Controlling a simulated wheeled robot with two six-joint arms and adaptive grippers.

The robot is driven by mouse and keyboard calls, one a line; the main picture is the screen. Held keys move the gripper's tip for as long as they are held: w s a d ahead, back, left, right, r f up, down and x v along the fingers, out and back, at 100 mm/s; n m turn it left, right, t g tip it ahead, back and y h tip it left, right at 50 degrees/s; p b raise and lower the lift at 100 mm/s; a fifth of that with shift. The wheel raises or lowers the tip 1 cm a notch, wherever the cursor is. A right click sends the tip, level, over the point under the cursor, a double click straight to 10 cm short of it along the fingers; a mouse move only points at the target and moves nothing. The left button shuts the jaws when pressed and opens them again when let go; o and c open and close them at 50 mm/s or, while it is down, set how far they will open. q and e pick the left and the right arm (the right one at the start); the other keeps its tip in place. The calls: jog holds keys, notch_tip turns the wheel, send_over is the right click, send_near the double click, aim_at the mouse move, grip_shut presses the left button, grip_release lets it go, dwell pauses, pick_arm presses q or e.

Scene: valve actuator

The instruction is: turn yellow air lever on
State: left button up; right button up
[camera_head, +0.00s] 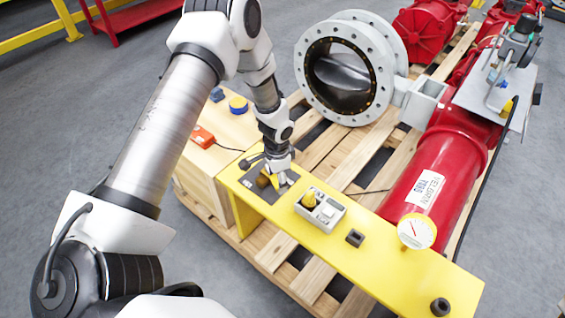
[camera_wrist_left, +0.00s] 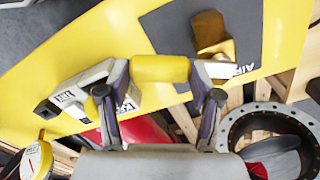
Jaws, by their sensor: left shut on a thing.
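My left gripper (camera_head: 278,166) is low over a dark plate (camera_head: 282,192) on the yellow panel. In the left wrist view its two fingers (camera_wrist_left: 160,80) are closed against the ends of the yellow lever (camera_wrist_left: 160,68), which lies between the fingertips. A brass fitting (camera_wrist_left: 213,40) stands beside the lever on the dark plate, which bears a partly hidden "AIR" label (camera_wrist_left: 228,69). In the head view the gripper hides most of the lever. My right gripper is in neither view.
A grey control box (camera_head: 321,210) with a yellow knob sits close to the gripper on the yellow panel (camera_head: 390,262). A pressure gauge (camera_head: 416,231), red cylinder (camera_head: 430,185) and large grey valve flange (camera_head: 347,68) stand nearby. An orange device (camera_head: 202,136) lies on the wooden box.

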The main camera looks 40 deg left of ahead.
pick_arm(q)
jog(key=s+m+p, duration=0.1)
jog(key=s+a+m+p, duration=0.1)
jog(key=m, duration=0.1)
jog(key=shift+s+a+f+m, duration=0.1)
jog(key=shift+s+a+m, duration=0.1)
jog(key=shift+m, duration=0.1)
jog(key=m, duration=0.1)
jog(key=s+a+m+p, duration=0.1)
jog(key=shift+a+m, duration=0.2)
jog(key=shift+m, duration=0.2)
jog(key=m, duration=0.1)
jog(key=a+m, duration=0.1)
jog(key=shift+s+a+f+m, duration=0.15)
jog(key=shift+s+a+m, duration=0.1)
jog(key=shift+m, duration=0.05)
jog(key=shift+s+a+m, duration=0.1)
jog(key=shift+a+m, duration=0.35)
jog(key=shift+m, duration=0.35)
jog(key=shift+a+m, duration=0.45)
jog(key=shift+m, duration=0.35)
jog(key=o, duration=1.7)
jog(key=shift+c, duration=0.2)
jog(key=shift+w+a, duration=0.15)
jog(key=shift+w, duration=0.1)
